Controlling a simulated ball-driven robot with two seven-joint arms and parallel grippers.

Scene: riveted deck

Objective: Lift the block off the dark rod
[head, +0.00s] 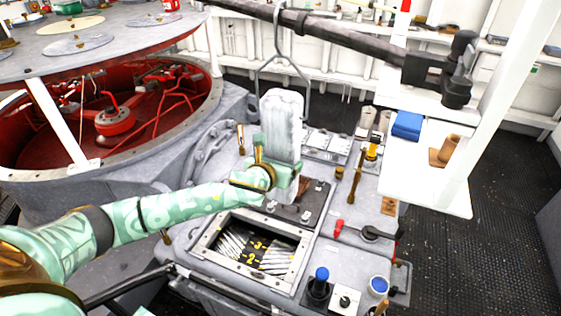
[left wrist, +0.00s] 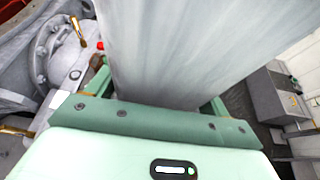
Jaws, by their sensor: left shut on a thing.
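The block (head: 283,122) is tall, pale grey and streaked, and stands upright near the middle of the head view. My left gripper (head: 284,178) is shut around its lower part. The block also fills the upper middle of the left wrist view (left wrist: 165,50), between the green jaws (left wrist: 162,103). I cannot pick out the dark rod under or inside the block; the block and gripper hide that spot. Whether the block's lower end is clear of the deck box is also hidden. My right gripper is not in view.
A framed opening (head: 205,248) with pale strips lies in front of the block. A thick dark bar (head: 345,38) crosses above. A white shelf (head: 420,170) is further right.

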